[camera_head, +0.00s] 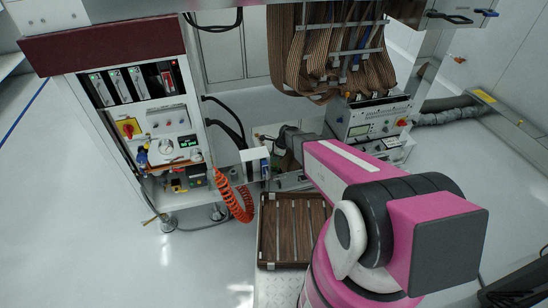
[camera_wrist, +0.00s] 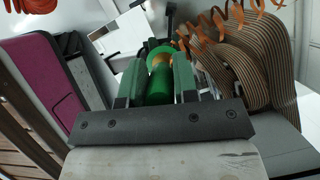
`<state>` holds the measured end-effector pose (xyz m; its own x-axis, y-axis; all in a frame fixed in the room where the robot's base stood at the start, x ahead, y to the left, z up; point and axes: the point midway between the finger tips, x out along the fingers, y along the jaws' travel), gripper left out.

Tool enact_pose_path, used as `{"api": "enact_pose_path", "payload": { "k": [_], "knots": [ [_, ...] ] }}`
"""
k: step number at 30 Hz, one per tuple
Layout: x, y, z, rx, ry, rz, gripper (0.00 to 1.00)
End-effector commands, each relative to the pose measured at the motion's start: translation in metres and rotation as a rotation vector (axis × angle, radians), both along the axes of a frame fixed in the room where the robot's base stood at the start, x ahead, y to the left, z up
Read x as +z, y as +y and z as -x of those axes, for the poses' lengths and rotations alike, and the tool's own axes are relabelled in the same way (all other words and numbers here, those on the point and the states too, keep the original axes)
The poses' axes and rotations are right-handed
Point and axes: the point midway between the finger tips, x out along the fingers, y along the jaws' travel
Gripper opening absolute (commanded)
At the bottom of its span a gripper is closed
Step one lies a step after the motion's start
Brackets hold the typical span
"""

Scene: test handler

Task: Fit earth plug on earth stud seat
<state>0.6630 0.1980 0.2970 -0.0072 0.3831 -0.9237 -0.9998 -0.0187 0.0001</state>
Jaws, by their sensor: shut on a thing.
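My gripper (camera_wrist: 158,66) is shut on a green cylindrical plug (camera_wrist: 160,82) with an orange-yellow band, which I take as the earth plug. The plug lies between the two green-and-black fingers and points away from the wrist camera. Its far end is in front of a pale surface with a dark bracket, and I cannot tell whether it touches anything. In the head view my arm reaches between the left cabinet and the right instrument unit, and the plug cannot be made out. I cannot pick out the earth stud seat for certain in either view.
A cabinet (camera_head: 92,140) with modules and knobs stands at left. An orange coiled hose (camera_head: 236,204) hangs beside it. Brown ribbon cables (camera_head: 330,50) hang above, also close by at right in the wrist view (camera_wrist: 245,75). An instrument unit (camera_head: 362,118) stands at right. A slatted wooden tray (camera_head: 264,232) lies below.

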Motion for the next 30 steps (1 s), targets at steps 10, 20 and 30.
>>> {"api": "enact_pose_path", "payload": {
  "k": [10,20,30],
  "knots": [
    [-0.006,0.000,0.000,0.000,0.000,0.000,0.04],
    [-0.014,0.000,0.000,0.000,0.001,0.000,0.04],
    [-0.021,0.000,0.000,0.000,0.000,0.000,0.04]
  ]
}}
